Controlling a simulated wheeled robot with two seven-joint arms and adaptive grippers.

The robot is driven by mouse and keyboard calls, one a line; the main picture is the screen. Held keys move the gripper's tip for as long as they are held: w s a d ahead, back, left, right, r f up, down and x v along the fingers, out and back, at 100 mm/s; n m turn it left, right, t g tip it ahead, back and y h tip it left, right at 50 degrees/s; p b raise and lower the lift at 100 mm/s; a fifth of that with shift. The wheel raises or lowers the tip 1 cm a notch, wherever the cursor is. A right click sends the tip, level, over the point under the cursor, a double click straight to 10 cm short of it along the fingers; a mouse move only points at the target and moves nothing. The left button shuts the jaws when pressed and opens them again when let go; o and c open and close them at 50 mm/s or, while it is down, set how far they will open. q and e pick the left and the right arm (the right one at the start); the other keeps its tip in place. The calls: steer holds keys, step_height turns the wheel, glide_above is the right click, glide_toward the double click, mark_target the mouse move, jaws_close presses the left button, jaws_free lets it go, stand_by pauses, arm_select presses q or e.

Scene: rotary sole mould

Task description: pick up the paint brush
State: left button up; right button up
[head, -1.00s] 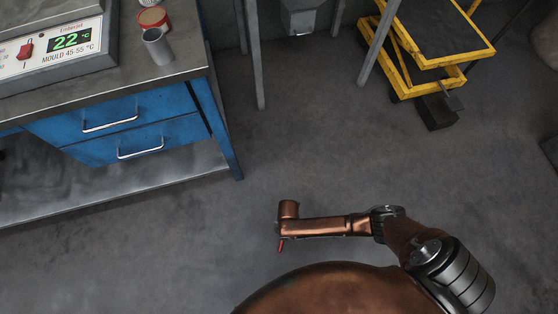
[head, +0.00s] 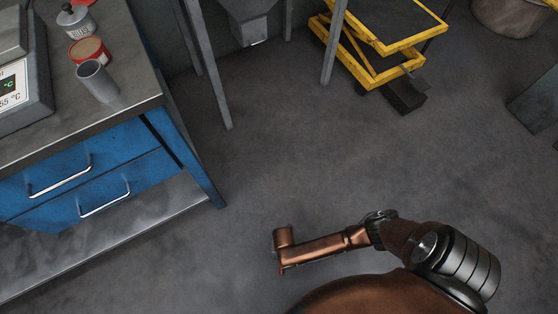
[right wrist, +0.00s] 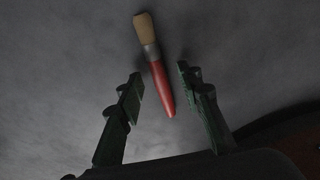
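The paint brush (right wrist: 158,72) shows in the right wrist view, with pale bristles at the top, a grey metal band and a red handle pointing down the picture. It appears to lie on the grey floor. My right gripper (right wrist: 160,78) is open, one dark finger on each side of the brush, with a gap to each. The handle lies between the fingers as seen; the depth between them is unclear. In the head view my copper right arm reaches left over the floor, and only a small red bit (head: 281,271) shows beneath its end. My left gripper is not in view.
A workbench (head: 130,104) with blue drawers stands at left, carrying a grey cup (head: 97,82), a red-rimmed tin (head: 89,50), a metal can (head: 76,21) and a control box. A yellow-framed cart (head: 372,70) stands at the back. Open floor (head: 270,150) lies between.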

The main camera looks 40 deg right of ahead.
steer(key=shift+f, duration=0.2)
steer(key=shift+c, duration=0.5)
jaws_close()
